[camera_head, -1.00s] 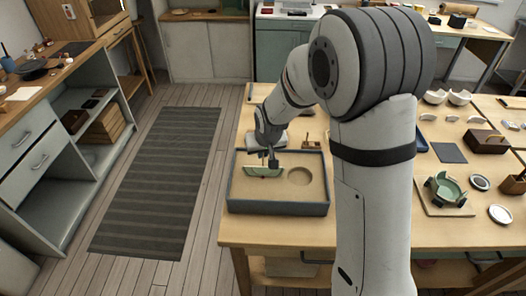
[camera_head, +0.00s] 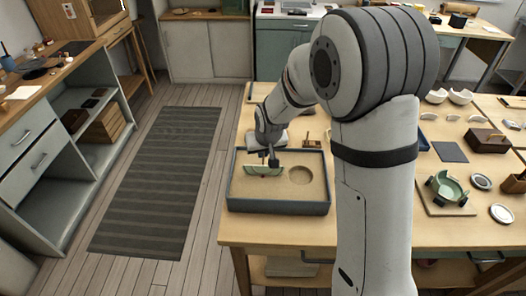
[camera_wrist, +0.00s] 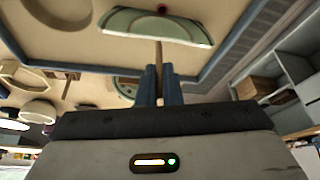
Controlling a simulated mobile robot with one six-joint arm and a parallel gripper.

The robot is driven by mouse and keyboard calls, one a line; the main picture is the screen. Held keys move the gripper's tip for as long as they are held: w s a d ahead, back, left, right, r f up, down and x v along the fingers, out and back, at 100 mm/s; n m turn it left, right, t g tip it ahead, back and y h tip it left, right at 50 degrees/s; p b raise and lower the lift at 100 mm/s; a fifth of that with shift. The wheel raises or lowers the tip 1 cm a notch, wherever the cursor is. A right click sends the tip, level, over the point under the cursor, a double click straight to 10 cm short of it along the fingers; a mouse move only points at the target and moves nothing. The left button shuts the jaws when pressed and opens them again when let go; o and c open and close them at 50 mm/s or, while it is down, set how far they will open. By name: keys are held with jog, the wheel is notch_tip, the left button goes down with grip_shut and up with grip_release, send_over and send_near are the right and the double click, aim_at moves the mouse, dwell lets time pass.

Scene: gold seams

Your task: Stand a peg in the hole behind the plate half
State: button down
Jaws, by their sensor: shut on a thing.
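The plate half (camera_head: 264,170) is pale green with a straight edge and stands in the sand of a grey-blue tray (camera_head: 277,207). It also shows in the wrist view (camera_wrist: 155,27), at the top. My gripper (camera_head: 273,158) is low over the tray, right at the plate half. In the wrist view my gripper (camera_wrist: 160,72) is shut on a thin wooden peg (camera_wrist: 158,54), which points towards the plate half.
A round hollow (camera_head: 300,175) lies in the sand right of the plate half. The tray walls surround the work area. A green broken bowl (camera_head: 447,188), a dark mat (camera_head: 450,152) and a wooden box (camera_head: 487,140) stand farther right on the bench. My arm hides the bench's middle.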

jog(key=shift+f+b, duration=2.15)
jog(key=shift+b, duration=0.2)
dwell(2.3)
jog(key=c, duration=1.5)
grip_release()
jog(key=shift+c, duration=0.5)
jog(key=o, duration=0.4)
jog(key=shift+f, duration=0.1)
jog(key=shift+o, duration=0.2)
jog(key=shift+s, duration=0.1)
jog(key=shift+r+p, duration=1.65)
jog(key=shift+r, duration=1.5)
